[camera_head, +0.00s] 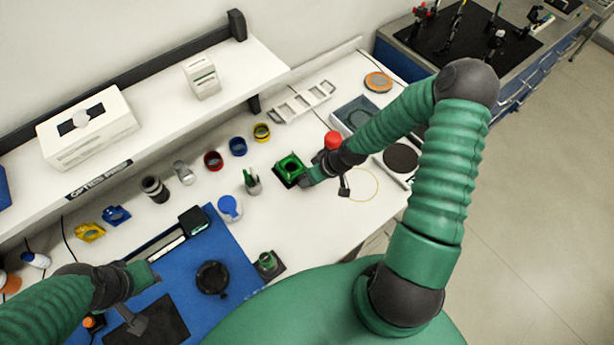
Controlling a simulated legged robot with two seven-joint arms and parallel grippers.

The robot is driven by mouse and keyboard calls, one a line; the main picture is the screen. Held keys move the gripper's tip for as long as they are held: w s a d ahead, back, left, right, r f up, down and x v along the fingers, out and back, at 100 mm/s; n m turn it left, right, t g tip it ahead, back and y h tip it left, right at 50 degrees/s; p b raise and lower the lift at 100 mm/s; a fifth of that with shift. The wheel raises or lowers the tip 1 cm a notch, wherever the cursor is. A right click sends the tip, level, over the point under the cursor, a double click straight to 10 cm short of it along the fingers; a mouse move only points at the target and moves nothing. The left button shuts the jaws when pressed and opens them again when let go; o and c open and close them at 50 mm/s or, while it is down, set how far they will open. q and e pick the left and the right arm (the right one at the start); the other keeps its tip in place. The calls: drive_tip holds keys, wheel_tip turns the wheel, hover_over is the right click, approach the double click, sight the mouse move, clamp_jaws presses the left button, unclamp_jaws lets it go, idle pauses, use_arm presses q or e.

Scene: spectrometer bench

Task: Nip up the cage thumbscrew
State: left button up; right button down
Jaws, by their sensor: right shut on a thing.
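A green square cage (290,167) with a dark round opening and a black base stands on the white bench, right of the middle of the head view. My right gripper (307,181) is at the cage's right side. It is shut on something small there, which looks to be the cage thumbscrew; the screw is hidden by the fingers. My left gripper (146,301) is at the lower left, over the blue mat, with its fingers spread and nothing seen between them.
The blue mat (225,262) holds a black round part (212,278). A green-and-grey holder (252,181) stands left of the cage. Coloured rings stand behind. A white slotted rack (302,102) lies at the back. A raised shelf (150,122) edges the bench.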

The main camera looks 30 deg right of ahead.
drive_tip(key=shift+d+r+y+p, duration=0.15)
drive_tip(key=shift+d+y+p, duration=0.15)
drive_tip(key=shift+y, duration=0.2)
drive_tip(key=shift+w+d+f+m+y, duration=0.15)
drive_tip(key=shift+f+m+y, duration=0.25)
drive_tip(key=shift+y, duration=0.4)
drive_tip(key=shift+d+f+y+b, duration=0.15)
drive_tip(key=shift+y+b, duration=0.45)
use_arm(q)
drive_tip(key=shift+s+f+b, duration=0.1)
drive_tip(key=shift+f+b, duration=0.45)
drive_tip(key=shift+b, duration=0.15)
use_arm(e)
drive_tip(key=shift+d+m+y, duration=0.1)
drive_tip(key=shift+m+y, duration=0.2)
drive_tip(key=shift+y, duration=0.5)
use_arm(q)
drive_tip(key=shift+a, duration=0.1)
use_arm(e)
drive_tip(key=shift+s, duration=0.2)
drive_tip(key=c, duration=1.5)
unclamp_jaws()
drive_tip(key=shift+o, duration=0.6)
use_arm(q)
drive_tip(key=shift+d, duration=0.2)
use_arm(e)
drive_tip(key=shift+d, duration=0.1)
